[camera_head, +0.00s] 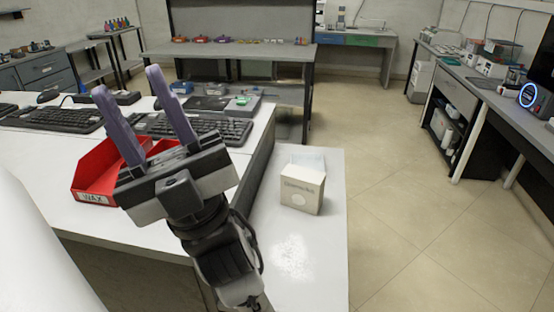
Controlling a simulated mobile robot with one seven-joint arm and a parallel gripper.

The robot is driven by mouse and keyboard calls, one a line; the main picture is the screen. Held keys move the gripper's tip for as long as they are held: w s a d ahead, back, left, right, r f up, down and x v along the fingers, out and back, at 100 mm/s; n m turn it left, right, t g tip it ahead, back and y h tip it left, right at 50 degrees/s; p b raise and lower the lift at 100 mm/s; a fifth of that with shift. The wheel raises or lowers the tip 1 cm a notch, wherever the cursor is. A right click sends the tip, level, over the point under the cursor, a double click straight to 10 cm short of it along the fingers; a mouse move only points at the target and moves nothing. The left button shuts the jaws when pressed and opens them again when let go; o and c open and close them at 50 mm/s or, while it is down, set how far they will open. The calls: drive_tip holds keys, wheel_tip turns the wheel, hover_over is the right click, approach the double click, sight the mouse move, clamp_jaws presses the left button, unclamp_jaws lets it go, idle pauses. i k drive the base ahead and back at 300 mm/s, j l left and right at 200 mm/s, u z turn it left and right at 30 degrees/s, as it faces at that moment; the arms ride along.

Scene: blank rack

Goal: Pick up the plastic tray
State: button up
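A red plastic tray (92,180) with a white label reading "WAX" sits on the white bench at the left. It is an open-topped bin, and its right part is hidden behind my gripper. My gripper (127,80) is in the left middle of the view, with two purple fingers pointing up and away. The fingers are spread apart with nothing between them. In the picture the gripper overlaps the tray, and I cannot tell whether they touch.
A cream cardboard box (302,190) stands on the lower white surface (300,245) at the right, with a pale translucent item (309,161) behind it. Black keyboards (52,120) lie behind the tray. A grey shelf table (240,52) stands further back. Floor (390,190) at the right is clear.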

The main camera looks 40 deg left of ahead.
sight(314, 161)
drive_tip(key=u, duration=0.85)
drive_tip(key=l+u, duration=0.2)
drive_tip(key=l, duration=0.85)
drive_tip(key=l+u, duration=0.25)
drive_tip(key=l, duration=0.8)
drive_tip(key=l+u, duration=0.1)
drive_tip(key=l, duration=0.4)
drive_tip(key=i+l+u, duration=0.15)
drive_tip(key=l, duration=0.35)
drive_tip(key=i+j, duration=0.15)
drive_tip(key=i, duration=0.35)
drive_tip(key=i+j, duration=0.15)
drive_tip(key=i, duration=0.35)
